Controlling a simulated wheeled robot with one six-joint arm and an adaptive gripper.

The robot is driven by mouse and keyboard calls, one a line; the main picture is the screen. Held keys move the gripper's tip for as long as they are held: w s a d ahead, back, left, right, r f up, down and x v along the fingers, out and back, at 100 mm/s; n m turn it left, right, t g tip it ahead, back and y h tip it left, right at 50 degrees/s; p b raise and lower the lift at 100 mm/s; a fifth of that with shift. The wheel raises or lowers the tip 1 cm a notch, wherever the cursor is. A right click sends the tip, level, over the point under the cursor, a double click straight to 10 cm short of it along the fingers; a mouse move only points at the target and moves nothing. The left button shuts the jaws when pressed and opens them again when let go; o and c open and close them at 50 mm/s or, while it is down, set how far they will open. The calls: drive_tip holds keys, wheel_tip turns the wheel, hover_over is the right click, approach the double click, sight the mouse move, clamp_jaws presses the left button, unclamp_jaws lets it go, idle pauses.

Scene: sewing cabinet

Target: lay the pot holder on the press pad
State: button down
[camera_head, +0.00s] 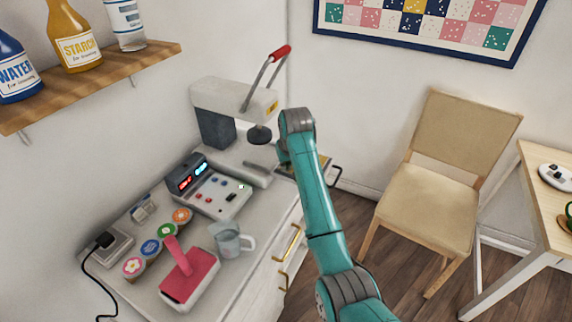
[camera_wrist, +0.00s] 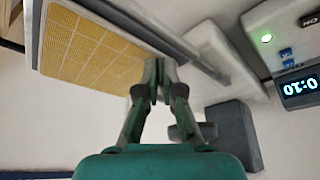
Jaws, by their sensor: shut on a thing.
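The pot holder looks like the yellow quilted panel (camera_wrist: 88,48) in the wrist view, inside a grey-edged frame. A sliver of it (camera_head: 321,160) shows beside my arm in the head view. My gripper (camera_wrist: 156,72) is closed at the panel's right corner in the wrist view, shut on its edge. In the head view my arm hides the fingertips. I cannot clearly pick out the press pad there.
A dark handle (camera_head: 338,178) stands by the frame's right end. A chair (camera_head: 425,205) stands right.

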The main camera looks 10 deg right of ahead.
drive_tip(key=shift+f, duration=0.15)
drive_tip(key=c, duration=1.3)
unclamp_jaws()
drive_tip(key=v, duration=1.2)
